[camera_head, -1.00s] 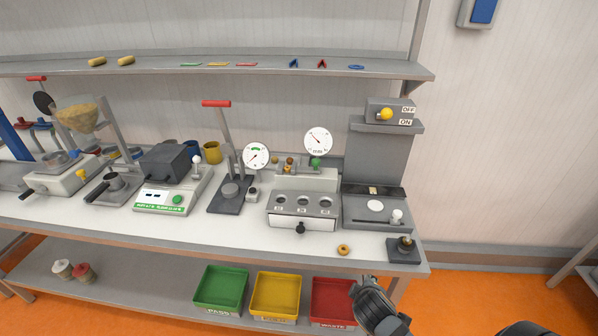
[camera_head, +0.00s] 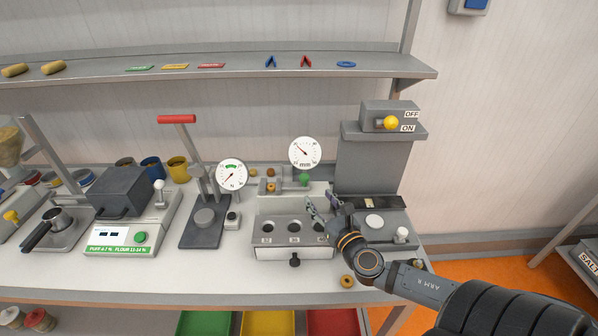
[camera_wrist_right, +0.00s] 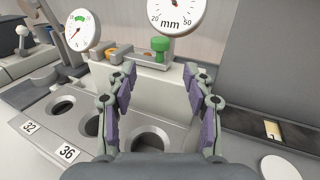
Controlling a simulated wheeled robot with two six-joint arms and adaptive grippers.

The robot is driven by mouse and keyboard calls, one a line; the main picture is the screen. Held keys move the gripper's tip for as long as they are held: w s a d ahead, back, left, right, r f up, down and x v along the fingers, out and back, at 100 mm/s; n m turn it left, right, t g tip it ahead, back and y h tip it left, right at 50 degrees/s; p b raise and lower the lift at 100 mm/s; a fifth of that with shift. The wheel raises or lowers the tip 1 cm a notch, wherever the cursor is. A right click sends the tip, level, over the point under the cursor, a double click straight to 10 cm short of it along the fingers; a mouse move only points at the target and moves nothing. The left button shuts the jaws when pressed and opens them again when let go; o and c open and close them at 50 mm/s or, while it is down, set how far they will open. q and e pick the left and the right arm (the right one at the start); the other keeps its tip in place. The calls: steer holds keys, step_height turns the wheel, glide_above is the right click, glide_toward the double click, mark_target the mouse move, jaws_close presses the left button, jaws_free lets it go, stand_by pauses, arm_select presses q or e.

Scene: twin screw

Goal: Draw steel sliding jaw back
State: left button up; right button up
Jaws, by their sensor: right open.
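The measuring fixture (camera_head: 287,187) stands behind the holed block, below the mm dial (camera_head: 305,152). In the right wrist view a small grey steel piece (camera_wrist_right: 125,50), apparently the sliding jaw, sits beside an orange-brown ring (camera_wrist_right: 111,55), left of the green knob (camera_wrist_right: 160,46). The knob also shows in the head view (camera_head: 304,180). My right gripper (camera_head: 322,206) is open and empty above the holed block's right side. In the wrist view its fingers (camera_wrist_right: 159,82) are spread, with the knob beyond the gap between them. My left gripper is out of view.
The holed block (camera_head: 267,229) has numbered holes under my right gripper. A ring (camera_head: 347,282) lies at the front. A red-handled press (camera_head: 205,217) stands left.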

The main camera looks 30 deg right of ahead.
mark_target(306, 180)
steer(key=shift+s+r, duration=0.25)
steer(key=shift+r, duration=0.1)
steer(key=w, duration=0.2)
steer(key=w+p, duration=0.1)
steer(key=w, duration=0.1)
steer(key=w+d, duration=0.1)
steer(key=w, duration=0.2)
steer(key=shift+p, duration=0.35)
steer(key=shift+w+d+p, duration=0.2)
steer(key=shift+w+p, duration=0.1)
steer(key=shift+w, duration=0.95)
steer(key=shift+w+f, duration=0.1)
steer(key=shift+w, duration=0.05)
steer(key=shift+c, duration=0.7)
jaws_close()
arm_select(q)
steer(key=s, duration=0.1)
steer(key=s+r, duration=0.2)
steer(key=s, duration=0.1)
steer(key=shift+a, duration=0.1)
